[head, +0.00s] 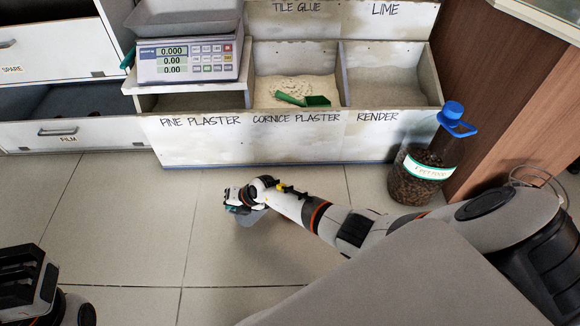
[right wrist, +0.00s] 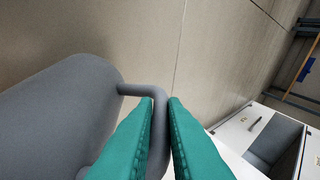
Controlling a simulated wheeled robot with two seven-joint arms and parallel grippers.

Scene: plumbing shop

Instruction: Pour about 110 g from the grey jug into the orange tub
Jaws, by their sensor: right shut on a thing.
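The grey jug (right wrist: 58,110) fills the left of the right wrist view. Its bent handle (right wrist: 135,89) runs in between the teal fingers of my right gripper (right wrist: 161,100), which is shut on it. In the head view my right gripper (head: 236,203) is small, above the tiled floor in front of the bins. A bit of the grey jug (head: 249,217) shows just below it; the rest is hidden by the gripper and arm. What the jug holds is not visible. The orange tub is in neither view. Part of my left arm shows at lower left, without its fingertips.
A scale (head: 190,62) reading 0.000 sits on the left of the labelled plaster bins (head: 250,142). A green scoop (head: 303,99) lies in the cornice plaster. A pet food bottle (head: 418,175) with a blue cap stands at right. Drawers (head: 62,134) are at left. The floor (head: 130,215) between is clear.

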